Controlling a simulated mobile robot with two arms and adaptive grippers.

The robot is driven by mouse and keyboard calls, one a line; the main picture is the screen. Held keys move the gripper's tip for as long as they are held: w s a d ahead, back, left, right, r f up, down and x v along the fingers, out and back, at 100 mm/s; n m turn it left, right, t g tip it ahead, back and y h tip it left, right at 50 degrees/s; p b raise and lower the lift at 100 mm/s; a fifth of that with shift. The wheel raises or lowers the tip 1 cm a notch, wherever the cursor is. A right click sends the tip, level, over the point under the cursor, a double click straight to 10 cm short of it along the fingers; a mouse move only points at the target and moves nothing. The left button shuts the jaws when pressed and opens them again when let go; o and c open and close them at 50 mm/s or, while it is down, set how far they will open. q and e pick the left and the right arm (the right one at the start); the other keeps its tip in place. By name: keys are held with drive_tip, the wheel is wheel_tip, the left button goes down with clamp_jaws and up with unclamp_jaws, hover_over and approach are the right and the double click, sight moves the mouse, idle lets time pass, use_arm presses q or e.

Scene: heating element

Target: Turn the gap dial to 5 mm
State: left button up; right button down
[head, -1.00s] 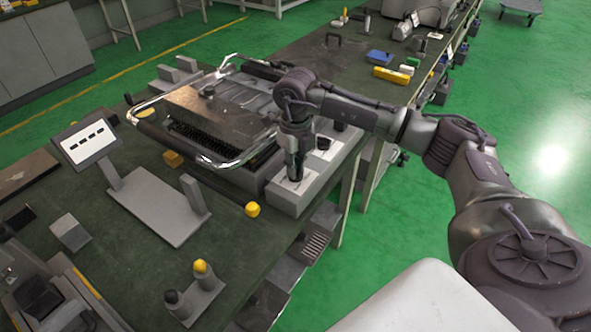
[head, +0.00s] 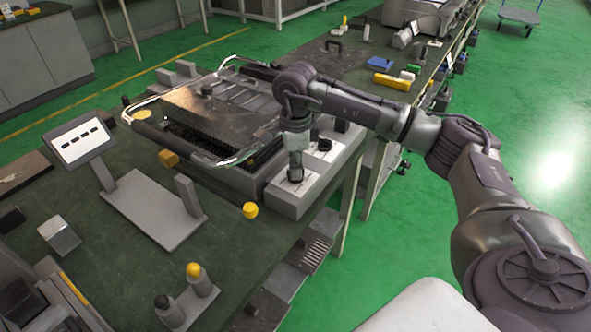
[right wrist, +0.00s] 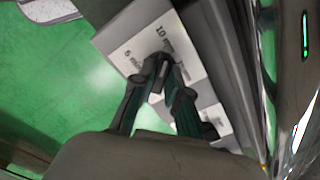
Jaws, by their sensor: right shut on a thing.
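The gap dial (right wrist: 160,62) is a small dark knob on a white label plate (right wrist: 128,38) in the right wrist view. The plate reads "10 mm" on one side and "5 mm" on another. My right gripper (right wrist: 161,74) is shut on the dial, and its fingers hide most of the knob. Which mark the dial points to is hard to tell. In the head view my right gripper (head: 295,175) points straight down at the front label plate (head: 281,189) on the grey control box (head: 296,207). My left gripper is out of view.
The heating machine with its chrome bar (head: 215,162) stands just left of the arm. A second label plate (head: 328,152) is behind the gripper. A display on a stand (head: 82,139) and a yellow knob (head: 250,210) sit on the bench. Green floor is open at right.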

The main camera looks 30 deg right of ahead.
drive_tip(key=n+b, duration=0.1)
drive_tip(key=n, duration=0.4)
drive_tip(key=shift+n+b, duration=0.3)
drive_tip(key=shift+n, duration=0.4)
drive_tip(key=c, duration=1.2)
unclamp_jaws()
drive_tip(key=shift+o, duration=0.2)
wheel_tip(320, 180, up, 12)
